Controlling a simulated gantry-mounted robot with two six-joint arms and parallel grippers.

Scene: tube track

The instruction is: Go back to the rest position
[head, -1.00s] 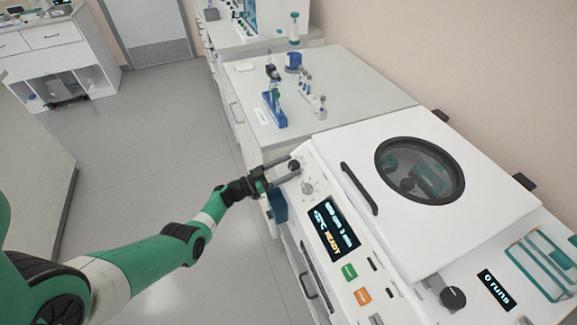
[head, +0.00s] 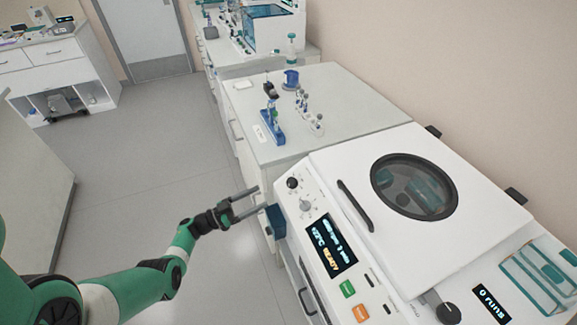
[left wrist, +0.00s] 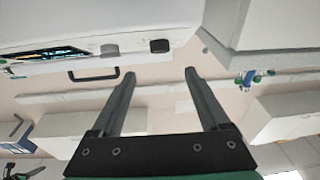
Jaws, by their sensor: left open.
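My left gripper (head: 248,202) is open and empty in the head view. It is in the air beside the front left corner of the white centrifuge (head: 325,160), over the aisle floor. In the left wrist view its two fingers (left wrist: 160,75) stand apart with nothing between them. The centrifuge lid is closed, with a round window (head: 414,186) and a black handle (head: 355,205). Its display (head: 331,246) reads READY. My right gripper is not in view.
A bench (head: 345,100) behind the centrifuge carries a blue tube rack (head: 271,127) and several small bottles. A dark blue box (head: 276,221) hangs on the centrifuge's front side. A teal rack (head: 535,275) is at the right. The floor (head: 150,165) to the left is clear.

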